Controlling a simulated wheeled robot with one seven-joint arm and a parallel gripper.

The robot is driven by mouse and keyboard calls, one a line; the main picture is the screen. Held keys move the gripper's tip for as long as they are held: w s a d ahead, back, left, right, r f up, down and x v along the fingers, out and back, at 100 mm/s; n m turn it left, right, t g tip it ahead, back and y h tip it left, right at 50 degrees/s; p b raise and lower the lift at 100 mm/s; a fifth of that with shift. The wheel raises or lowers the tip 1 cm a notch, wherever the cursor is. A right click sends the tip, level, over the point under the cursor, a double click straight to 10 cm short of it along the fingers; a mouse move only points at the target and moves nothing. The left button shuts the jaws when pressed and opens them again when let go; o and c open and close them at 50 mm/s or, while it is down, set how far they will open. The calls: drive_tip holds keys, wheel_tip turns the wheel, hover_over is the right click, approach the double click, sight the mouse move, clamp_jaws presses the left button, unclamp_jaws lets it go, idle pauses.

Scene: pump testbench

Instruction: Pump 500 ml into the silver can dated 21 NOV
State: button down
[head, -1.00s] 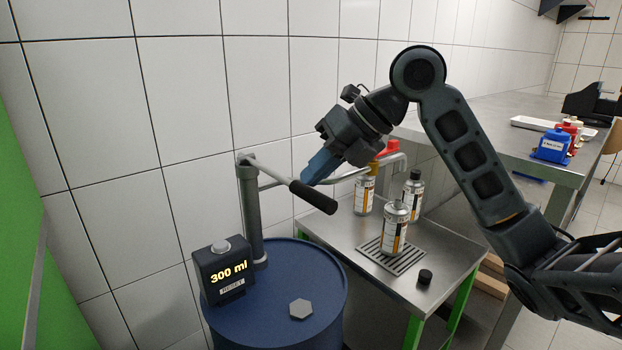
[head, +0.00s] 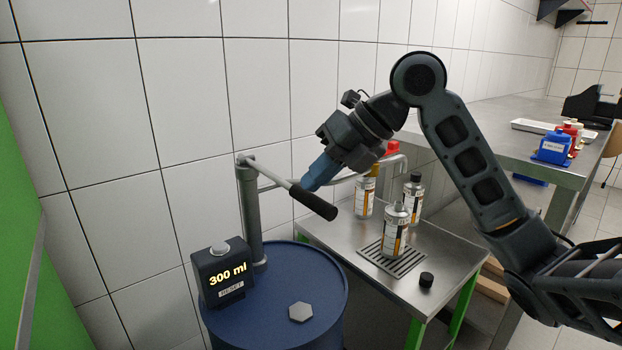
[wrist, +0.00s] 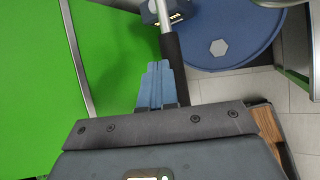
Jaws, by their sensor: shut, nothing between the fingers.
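The blue drum (head: 325,285) carries a hand pump (head: 250,205) with a lever ending in a black grip (head: 314,201). Its counter (head: 222,275) reads 300 ml and has a RESET label. My gripper (head: 308,185) is shut and empty, its blue fingertips at the lever by the black grip; contact is hard to tell. In the wrist view the shut fingers (wrist: 156,85) lie beside the black grip (wrist: 172,62). A silver can (head: 395,232) with a white and orange label stands upright on the grate (head: 378,262). Its date is not readable.
Two more cans stand behind, one with a yellow top (head: 364,197), one with a black cap (head: 413,192). A loose black cap (head: 426,279) lies on the steel table (head: 330,232). A blue container (head: 551,148) sits on the bench at right. A tiled wall rises behind the pump.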

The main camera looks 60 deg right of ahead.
sight(319, 209)
drive_tip(key=shift+s+a+f+b, duration=0.1)
drive_tip(key=shift+s+f+b, duration=0.05)
drive_tip(key=shift+f+b, duration=1.45)
drive_tip(key=shift+s+f+b, duration=0.15)
drive_tip(key=shift+f+b, duration=1.2)
drive_tip(key=shift+b, duration=0.35)
idle(2.9)
idle(0.5)
drive_tip(key=shift+w+r+p, duration=0.15)
drive_tip(key=shift+r+p, duration=0.85)
drive_tip(key=shift+r, duration=0.7)
drive_tip(key=shift+w+r+p, duration=0.2)
drive_tip(key=shift+r+p, duration=0.8)
drive_tip(key=shift+r, duration=0.75)
drive_tip(key=shift+w+r+p, duration=0.15)
drive_tip(key=shift+r+p, duration=0.85)
drive_tip(key=shift+r, duration=0.7)
